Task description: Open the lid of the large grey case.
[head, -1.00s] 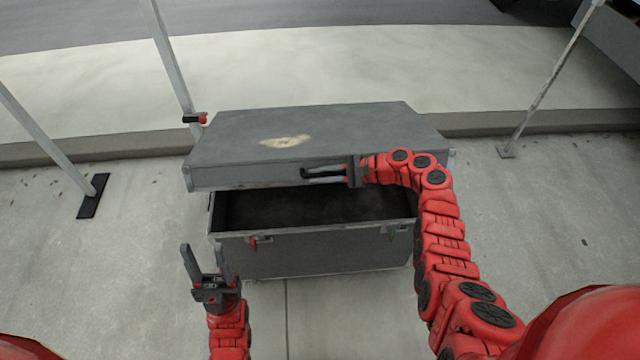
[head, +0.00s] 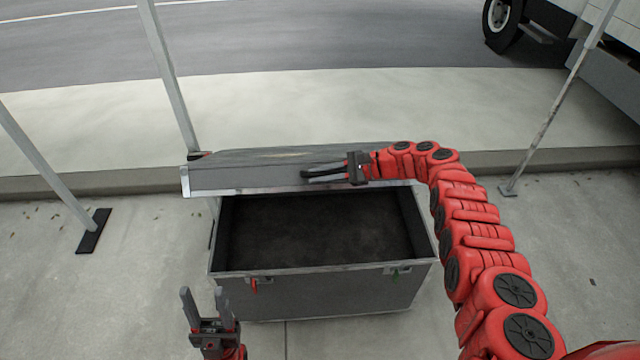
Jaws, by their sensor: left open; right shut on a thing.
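The large grey case (head: 330,293) stands on the pavement in the middle of the head view. Its lid (head: 235,176) is raised and tilted back, and the dark, empty-looking inside shows. A red latch (head: 254,285) and a green latch (head: 396,272) are on the case's front. My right gripper (head: 310,174) is at the lid's front face, shut on the lid's handle; the fingers largely hide the handle. My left gripper (head: 207,304) is open and empty, in front of the case's left front corner and apart from it.
A metal pole (head: 170,80) stands behind the case's left end. Another pole (head: 45,160) with a black foot is further left, and one (head: 555,105) stands at the right. A kerb (head: 560,158) runs behind the case. A truck wheel (head: 503,22) shows at top right.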

